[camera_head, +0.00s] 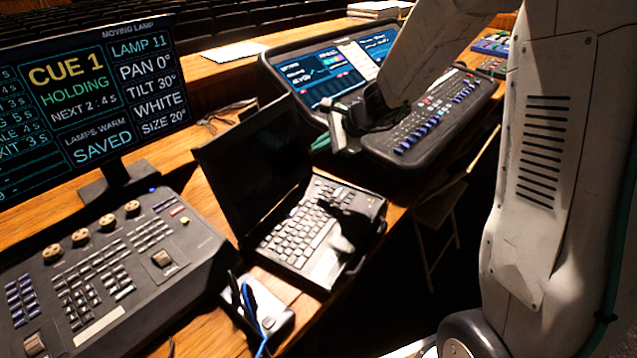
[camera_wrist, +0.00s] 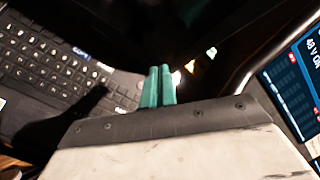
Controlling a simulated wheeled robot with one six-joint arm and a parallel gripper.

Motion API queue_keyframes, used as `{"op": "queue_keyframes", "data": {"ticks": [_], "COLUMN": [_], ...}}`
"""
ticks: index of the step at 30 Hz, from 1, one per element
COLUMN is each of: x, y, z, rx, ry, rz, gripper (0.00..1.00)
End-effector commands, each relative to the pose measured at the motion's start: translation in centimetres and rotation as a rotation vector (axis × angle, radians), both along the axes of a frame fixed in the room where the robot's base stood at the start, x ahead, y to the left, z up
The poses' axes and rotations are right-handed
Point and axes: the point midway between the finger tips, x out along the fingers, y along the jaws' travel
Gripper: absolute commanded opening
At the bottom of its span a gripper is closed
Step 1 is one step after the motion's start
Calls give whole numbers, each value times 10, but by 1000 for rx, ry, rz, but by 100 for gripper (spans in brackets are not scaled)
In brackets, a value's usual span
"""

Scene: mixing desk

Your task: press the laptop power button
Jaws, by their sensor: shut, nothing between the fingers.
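The open laptop has a dark screen (camera_head: 256,165) and a keyboard deck (camera_head: 300,232). My gripper's green fingertips (camera_head: 321,142) show to the right of the screen in the head view, apart from the deck in the picture. In the wrist view the two green fingers (camera_wrist: 158,86) are shut together, with nothing between them. The laptop's keyboard (camera_wrist: 50,75) lies to their left there. A small bright spot (camera_wrist: 176,77) shows right beside the fingertips; I cannot tell whether it is the power button. A dark shadow falls across the keys.
A lighting console (camera_head: 95,270) and a cue monitor (camera_head: 90,95) stand to the left. A second console with a lit screen (camera_head: 335,72) stands behind my gripper. The wooden desk edge lies to the right.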

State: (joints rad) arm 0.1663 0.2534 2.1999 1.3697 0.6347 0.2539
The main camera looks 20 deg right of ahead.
Motion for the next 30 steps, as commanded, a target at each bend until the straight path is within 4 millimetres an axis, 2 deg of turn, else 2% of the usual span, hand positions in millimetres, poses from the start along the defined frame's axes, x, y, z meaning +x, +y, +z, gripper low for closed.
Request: {"op": "queue_keyframes", "data": {"ticks": [4, 17, 30], "x": [6, 5, 4], "y": [-6, -6, -5], "z": [1, -4, -62], "rx": [7, 7, 7], "ry": [4, 7, 10], "rz": [-64, -62, -62], "gripper": [0, 0, 0]}}
